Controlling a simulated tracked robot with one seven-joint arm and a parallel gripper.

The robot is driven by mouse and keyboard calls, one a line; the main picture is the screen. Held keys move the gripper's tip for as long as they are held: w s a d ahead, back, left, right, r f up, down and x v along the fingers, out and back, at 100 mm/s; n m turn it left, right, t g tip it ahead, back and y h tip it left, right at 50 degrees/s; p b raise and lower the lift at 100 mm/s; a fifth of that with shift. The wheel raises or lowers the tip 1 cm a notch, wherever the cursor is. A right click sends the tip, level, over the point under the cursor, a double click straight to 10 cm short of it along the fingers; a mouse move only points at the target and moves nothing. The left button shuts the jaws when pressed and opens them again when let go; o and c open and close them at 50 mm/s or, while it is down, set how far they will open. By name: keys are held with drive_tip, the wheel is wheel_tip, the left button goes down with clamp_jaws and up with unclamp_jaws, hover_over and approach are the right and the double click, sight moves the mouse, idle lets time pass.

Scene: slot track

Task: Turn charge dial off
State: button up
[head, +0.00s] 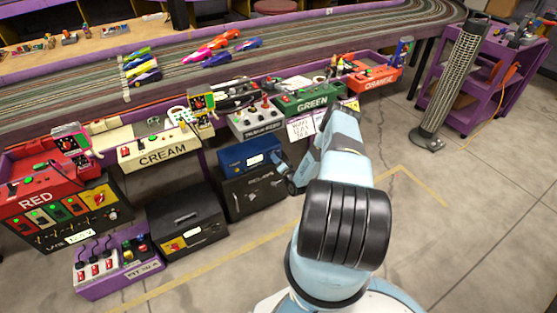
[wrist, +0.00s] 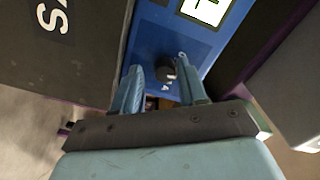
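The charge dial (wrist: 166,70) is a small black round knob with a pale mark, set on the face of a blue box (wrist: 200,38). In the head view the blue box (head: 238,154) sits on top of a black case, and my arm's end covers its right side, so the dial is hidden there. My gripper (wrist: 162,80) is open, with one light-blue finger on each side of the dial in the wrist view. The fingers look apart from the knob, with a gap on both sides; I cannot tell their exact depth. My gripper (head: 283,172) also shows beside the blue box in the head view.
The blue box has a lit display (wrist: 205,10) near the dial. A black case (head: 255,192) stands under it, and another black box (head: 187,222) to its left. The white-grey control unit (head: 256,118) is above.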

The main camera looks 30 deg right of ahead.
drive_tip(key=shift+o, duration=0.7)
drive_tip(key=shift+w+r, duration=0.1)
drive_tip(key=s, duration=1.3)
drive_tip(key=shift+s+d, duration=0.3)
drive_tip(key=shift+s, duration=0.1)
drive_tip(key=shift+a, duration=0.25)
drive_tip(key=shift+w+d+r, duration=0.1)
drive_tip(key=shift+d, duration=0.1)
drive_tip(key=w, duration=1.3)
drive_tip(key=shift+w+a, duration=0.25)
drive_tip(key=shift+w, duration=0.15)
